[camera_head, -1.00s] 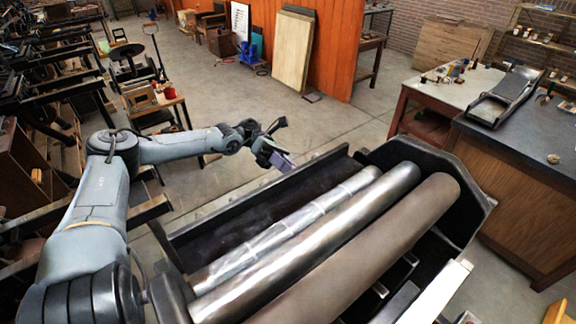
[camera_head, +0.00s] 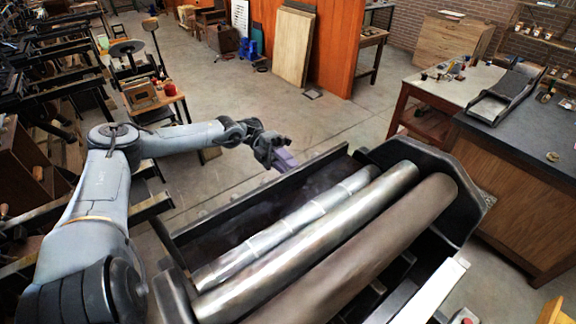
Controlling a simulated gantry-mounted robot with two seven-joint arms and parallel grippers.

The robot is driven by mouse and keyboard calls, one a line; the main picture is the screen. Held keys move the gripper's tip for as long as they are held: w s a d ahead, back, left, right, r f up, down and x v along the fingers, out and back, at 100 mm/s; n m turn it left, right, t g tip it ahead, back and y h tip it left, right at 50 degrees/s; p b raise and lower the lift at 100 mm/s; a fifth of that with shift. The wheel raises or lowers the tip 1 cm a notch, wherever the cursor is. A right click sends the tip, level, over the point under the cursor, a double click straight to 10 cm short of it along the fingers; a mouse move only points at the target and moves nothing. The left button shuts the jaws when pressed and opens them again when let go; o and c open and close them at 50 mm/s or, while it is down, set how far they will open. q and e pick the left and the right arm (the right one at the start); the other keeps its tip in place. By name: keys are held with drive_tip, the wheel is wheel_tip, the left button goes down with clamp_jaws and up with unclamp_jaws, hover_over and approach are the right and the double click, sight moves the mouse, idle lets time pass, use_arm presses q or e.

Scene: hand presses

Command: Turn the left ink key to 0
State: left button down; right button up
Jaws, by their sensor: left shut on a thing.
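The press's ink trough (camera_head: 215,226) lies beside its rollers, with a dark rail along its far side. My left gripper (camera_head: 284,161) is at the outer side of that rail, near its middle, with its purple-grey jaws pointing down. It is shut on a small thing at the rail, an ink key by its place. The key itself is hidden behind the jaws and rail, so its setting cannot be read. My right gripper is not in view.
Polished and brown rollers (camera_head: 360,240) fill the press in front of the trough. A dark-topped cabinet (camera_head: 525,190) stands to the right. A small table (camera_head: 160,103) stands behind my left arm. Open floor lies beyond the rail.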

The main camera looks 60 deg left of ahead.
use_arm(q)
drive_tip(key=shift+n, duration=2.3)
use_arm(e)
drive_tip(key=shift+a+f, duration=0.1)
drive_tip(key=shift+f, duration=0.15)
use_arm(q)
drive_tip(key=c, duration=0.9)
unclamp_jaws()
drive_tip(key=shift+a+b, duration=0.1)
drive_tip(key=shift+b, duration=0.25)
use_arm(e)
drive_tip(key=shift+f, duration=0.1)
